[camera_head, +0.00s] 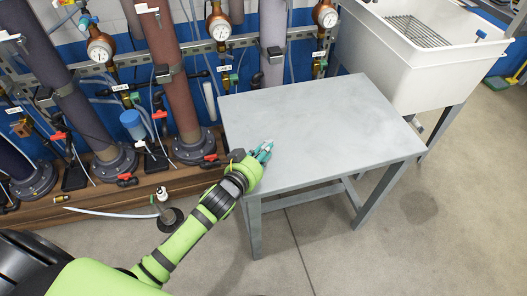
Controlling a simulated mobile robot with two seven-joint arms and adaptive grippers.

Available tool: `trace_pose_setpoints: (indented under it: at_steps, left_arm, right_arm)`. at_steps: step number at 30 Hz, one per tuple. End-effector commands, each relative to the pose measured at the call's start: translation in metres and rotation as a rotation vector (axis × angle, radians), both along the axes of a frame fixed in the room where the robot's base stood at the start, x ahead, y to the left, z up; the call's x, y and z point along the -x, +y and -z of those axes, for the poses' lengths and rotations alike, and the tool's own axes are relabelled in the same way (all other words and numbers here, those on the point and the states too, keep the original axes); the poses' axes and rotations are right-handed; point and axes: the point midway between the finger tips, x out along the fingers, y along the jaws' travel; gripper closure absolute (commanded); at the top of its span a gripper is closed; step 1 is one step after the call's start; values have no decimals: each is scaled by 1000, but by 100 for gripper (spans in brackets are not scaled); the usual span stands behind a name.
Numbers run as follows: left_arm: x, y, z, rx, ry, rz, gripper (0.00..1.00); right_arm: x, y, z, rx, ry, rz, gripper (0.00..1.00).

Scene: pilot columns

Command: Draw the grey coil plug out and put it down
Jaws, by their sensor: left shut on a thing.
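My left gripper (263,152) is at the left front part of the grey table (310,120), over or just above its top near the left edge. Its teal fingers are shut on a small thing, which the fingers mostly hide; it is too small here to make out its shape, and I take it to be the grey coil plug. I cannot tell whether it touches the table top. My right gripper is not in view.
The table top is otherwise bare. Behind and left stand several columns (172,75) with gauges (100,48), valves and hoses on a wooden plinth (90,205). A white sink (400,50) stands at the right. A small dark-based stand (170,217) is on the floor.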

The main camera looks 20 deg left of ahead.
Motion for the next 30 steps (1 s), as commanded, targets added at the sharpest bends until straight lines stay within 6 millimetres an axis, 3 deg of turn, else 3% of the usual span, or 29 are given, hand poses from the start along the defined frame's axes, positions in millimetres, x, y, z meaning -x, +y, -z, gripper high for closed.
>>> trace_pose_setpoints:
  at_steps: [30]
  left_arm:
    - [0,0,8,0,0,0,100]
  right_arm:
    - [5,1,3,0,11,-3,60]
